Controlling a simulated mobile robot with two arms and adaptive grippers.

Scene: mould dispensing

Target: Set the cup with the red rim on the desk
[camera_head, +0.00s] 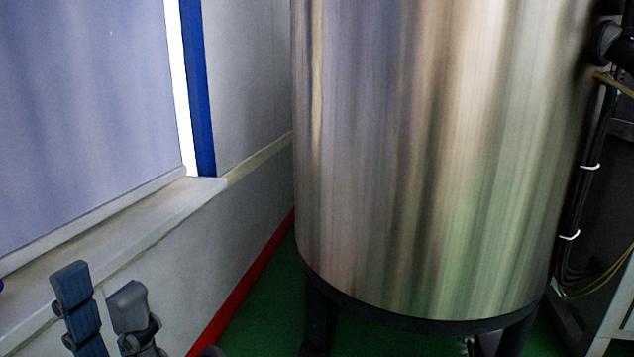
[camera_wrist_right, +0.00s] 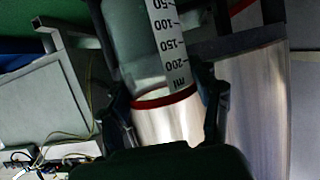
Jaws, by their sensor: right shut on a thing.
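In the right wrist view, the clear cup (camera_wrist_right: 150,55) has a scale with black numbers in ml and a red rim (camera_wrist_right: 164,97). My right gripper (camera_wrist_right: 162,88) is shut on this cup, with one dark finger on each side near the rim. The cup's far end is cut off by the top of the view. In the head view, my left gripper (camera_head: 98,285) shows at the lower left, with its two fingers apart and nothing seen between them. The right gripper and the cup do not show in the head view. I see no desk that I can make out for sure.
A large steel tank (camera_head: 430,160) on dark legs fills the middle and right of the head view. A wall with a ledge (camera_head: 130,225) runs along the left. Cables (camera_head: 575,230) hang at the right. Green floor (camera_head: 262,315) shows between wall and tank.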

